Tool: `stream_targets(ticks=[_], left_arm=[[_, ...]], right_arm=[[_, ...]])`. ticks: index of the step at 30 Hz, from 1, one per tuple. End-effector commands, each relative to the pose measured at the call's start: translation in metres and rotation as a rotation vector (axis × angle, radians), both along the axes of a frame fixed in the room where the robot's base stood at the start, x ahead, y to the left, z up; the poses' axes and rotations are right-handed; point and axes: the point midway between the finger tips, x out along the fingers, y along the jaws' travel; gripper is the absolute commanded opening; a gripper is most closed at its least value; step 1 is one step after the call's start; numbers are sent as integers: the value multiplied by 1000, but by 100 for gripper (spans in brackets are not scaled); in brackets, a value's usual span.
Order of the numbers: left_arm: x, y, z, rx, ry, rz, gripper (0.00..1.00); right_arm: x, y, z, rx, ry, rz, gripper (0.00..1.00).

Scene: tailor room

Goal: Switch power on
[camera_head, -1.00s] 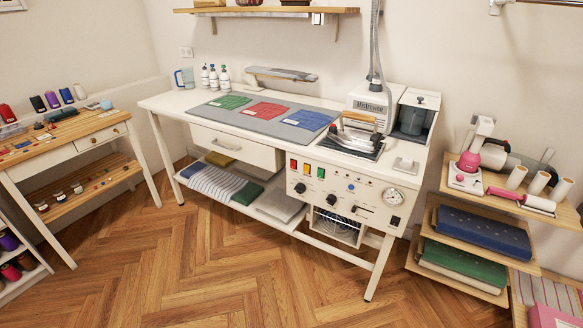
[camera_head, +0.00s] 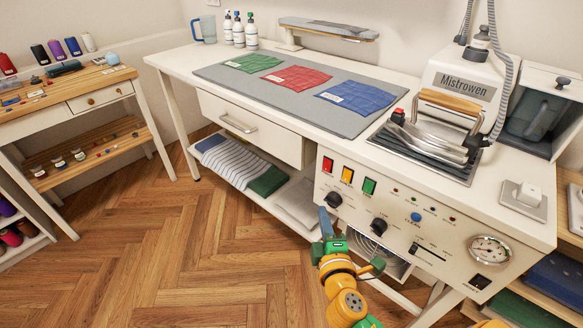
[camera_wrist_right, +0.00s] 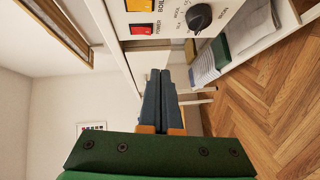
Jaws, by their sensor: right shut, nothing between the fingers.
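The red power switch (camera_head: 327,165) is the leftmost of three coloured rocker switches on the front panel (camera_head: 400,218) of the ironing station. It also shows in the right wrist view, labelled POWER (camera_wrist_right: 142,29), beside the orange BOIL switch (camera_wrist_right: 138,5). My right gripper (camera_head: 325,218) is shut and empty, pointing up in front of the panel's left end. Its tips appear below the red switch, close to the left black knob (camera_head: 333,199) in the picture. In the wrist view the shut fingers (camera_wrist_right: 160,85) appear apart from the switch. My left gripper is out of view.
An orange switch (camera_head: 347,176) and a green one (camera_head: 369,187) sit right of the red one. An iron (camera_head: 430,140) rests on the tabletop above the panel. A drawer (camera_head: 250,130) is left of the panel. The wooden floor in front is clear.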

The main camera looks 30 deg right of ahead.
Motion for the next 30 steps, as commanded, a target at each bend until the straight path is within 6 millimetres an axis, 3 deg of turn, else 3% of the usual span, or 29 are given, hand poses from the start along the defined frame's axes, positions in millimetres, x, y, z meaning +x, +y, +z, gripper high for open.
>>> stream_targets(ticks=[4, 14, 27, 30], left_arm=[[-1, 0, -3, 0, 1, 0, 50], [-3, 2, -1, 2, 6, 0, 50], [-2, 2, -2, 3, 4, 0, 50], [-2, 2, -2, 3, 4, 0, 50]], right_arm=[[0, -2, 14, -31, -35, -9, 0], [5, -4, 14, -29, -34, -7, 0], [88, -38, 4, -30, -34, -9, 0], [98, -53, 2, -30, -32, -9, 0]])
